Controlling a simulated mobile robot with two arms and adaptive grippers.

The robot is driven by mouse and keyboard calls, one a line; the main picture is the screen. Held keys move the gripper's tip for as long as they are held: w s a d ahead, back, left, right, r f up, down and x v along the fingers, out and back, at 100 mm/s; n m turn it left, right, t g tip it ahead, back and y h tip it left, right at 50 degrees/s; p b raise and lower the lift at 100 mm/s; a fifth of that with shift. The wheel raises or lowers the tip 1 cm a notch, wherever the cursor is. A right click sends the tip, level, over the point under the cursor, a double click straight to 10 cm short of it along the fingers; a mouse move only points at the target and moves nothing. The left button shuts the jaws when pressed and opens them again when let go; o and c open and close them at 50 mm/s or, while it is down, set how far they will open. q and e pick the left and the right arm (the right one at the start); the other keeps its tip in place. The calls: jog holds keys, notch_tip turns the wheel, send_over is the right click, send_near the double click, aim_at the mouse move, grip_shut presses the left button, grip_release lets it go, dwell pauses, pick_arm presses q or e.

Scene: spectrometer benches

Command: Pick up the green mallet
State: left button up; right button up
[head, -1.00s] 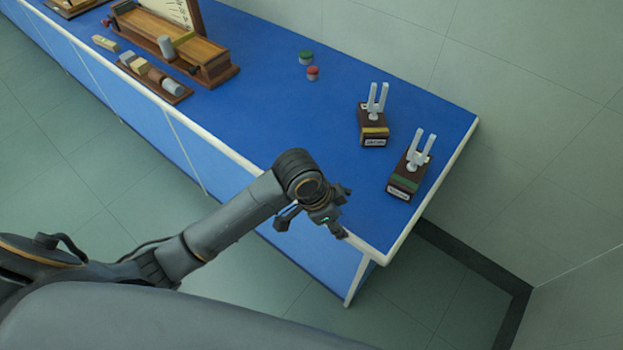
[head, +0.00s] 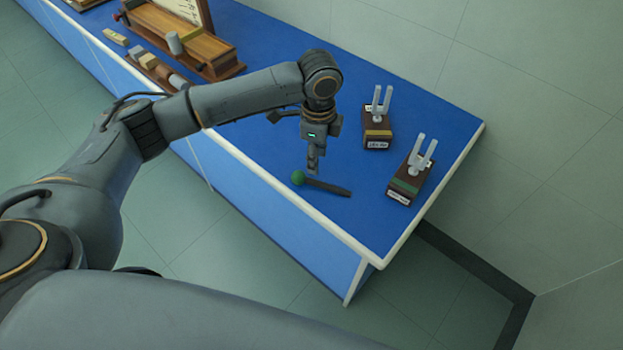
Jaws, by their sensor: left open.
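The green mallet (head: 330,187) lies on the blue bench top (head: 290,222) near its front edge. Its round green head is at the left and its dark handle points right. My left gripper (head: 313,170) points down just above the mallet, close to the green head. It is open and holds nothing. I cannot tell how far above the mallet the fingertips are. My right gripper is not in view.
Two tuning forks on wooden boxes, one with a yellow band (head: 377,133) and one with a green band (head: 407,186), stand right of the mallet. A wooden apparatus (head: 190,45) and a block tray (head: 150,62) stand at the back left.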

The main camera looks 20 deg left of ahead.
pick_arm(q)
send_over(316, 182)
notch_tip(316, 182, down, 4)
jog(key=shift+s+d+f, duration=0.1)
jog(key=shift+f, duration=0.1)
notch_tip(316, 182, down, 4)
jog(key=shift+f+p, duration=0.1)
jog(key=shift+p, duration=1)
jog(key=shift+f, duration=0.55)
grip_shut()
